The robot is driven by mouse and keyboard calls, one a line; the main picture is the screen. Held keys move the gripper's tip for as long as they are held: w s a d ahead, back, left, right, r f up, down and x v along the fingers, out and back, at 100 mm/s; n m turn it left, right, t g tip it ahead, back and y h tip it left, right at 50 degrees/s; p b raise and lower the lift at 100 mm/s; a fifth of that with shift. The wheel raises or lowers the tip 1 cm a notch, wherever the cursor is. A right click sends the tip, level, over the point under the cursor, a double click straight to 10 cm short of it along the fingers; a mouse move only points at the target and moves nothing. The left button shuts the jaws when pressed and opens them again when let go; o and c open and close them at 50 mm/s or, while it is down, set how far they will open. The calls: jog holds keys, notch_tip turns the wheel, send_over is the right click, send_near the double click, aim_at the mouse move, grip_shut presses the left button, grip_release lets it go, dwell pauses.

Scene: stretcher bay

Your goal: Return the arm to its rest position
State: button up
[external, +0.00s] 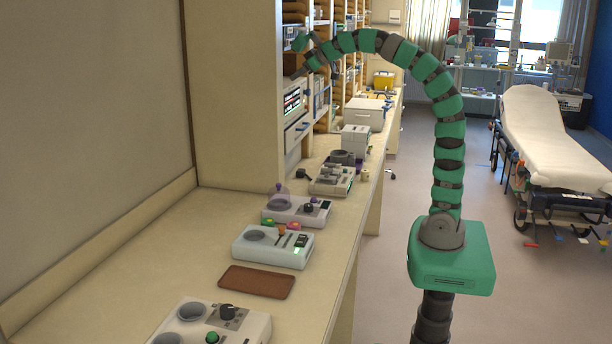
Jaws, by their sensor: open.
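My arm is green and grey, many-jointed, and rises from its green base block at the right of the counter. It arches up and over to the left. My gripper (297,58) is at the far end of the arch, high beside the shelving unit, above the rear part of the counter. The jaws look apart, with nothing seen between them. The gripper is small here and partly overlaps the shelf front, so I cannot tell whether it touches the shelf.
The long counter (130,250) holds several devices, including a white one (273,247), and a brown tray (257,282). The shelving unit (235,90) stands close to my gripper. A stretcher (550,135) stands at right. The floor (550,290) beside my base is mostly clear.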

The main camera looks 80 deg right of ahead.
jog(key=s+a+r+t+y+b, duration=0.2)
jog(key=s+a+r+t, duration=0.3)
jog(key=s+a, duration=0.65)
notch_tip(320, 180, down, 27)
jog(key=b, duration=2.8)
jog(key=shift+s+a+r+g, duration=0.2)
jog(key=shift+a+g, duration=0.1)
